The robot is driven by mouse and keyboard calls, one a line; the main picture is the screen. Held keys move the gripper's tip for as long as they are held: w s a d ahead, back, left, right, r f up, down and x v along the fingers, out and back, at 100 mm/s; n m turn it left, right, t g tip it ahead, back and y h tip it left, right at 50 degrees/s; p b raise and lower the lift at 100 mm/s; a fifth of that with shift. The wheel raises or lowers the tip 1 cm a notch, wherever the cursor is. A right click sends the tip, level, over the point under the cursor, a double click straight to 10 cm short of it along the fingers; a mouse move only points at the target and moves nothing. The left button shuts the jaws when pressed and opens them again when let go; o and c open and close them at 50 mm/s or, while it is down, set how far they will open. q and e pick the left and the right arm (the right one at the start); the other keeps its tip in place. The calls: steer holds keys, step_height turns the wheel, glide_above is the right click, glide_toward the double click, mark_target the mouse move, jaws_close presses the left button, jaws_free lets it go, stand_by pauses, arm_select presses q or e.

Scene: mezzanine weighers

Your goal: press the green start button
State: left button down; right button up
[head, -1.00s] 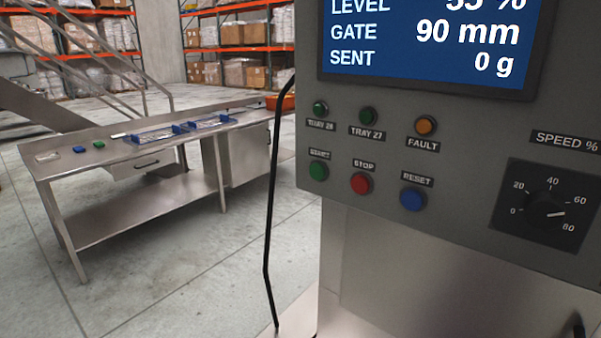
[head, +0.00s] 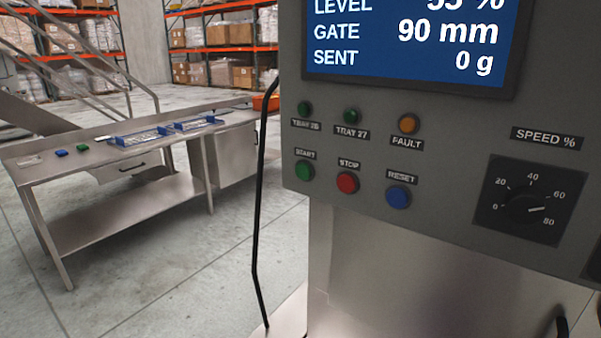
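The green start button (head: 305,171) is on the grey control panel (head: 440,150), under a label reading START. The red stop button (head: 347,182) and the blue reset button (head: 398,196) sit to its right. Above them are two dark green tray lamps, TRAY 26 (head: 305,108) and TRAY 27 (head: 351,116), and an orange fault lamp (head: 408,124). Nothing covers the start button. Neither of my grippers shows in the head view.
A speed dial (head: 527,208) is at the panel's right, below a blue screen (head: 418,40). A black cable (head: 257,210) hangs at the panel's left edge. A steel bench (head: 125,215) with blue trays stands at left. Grey floor lies between bench and panel.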

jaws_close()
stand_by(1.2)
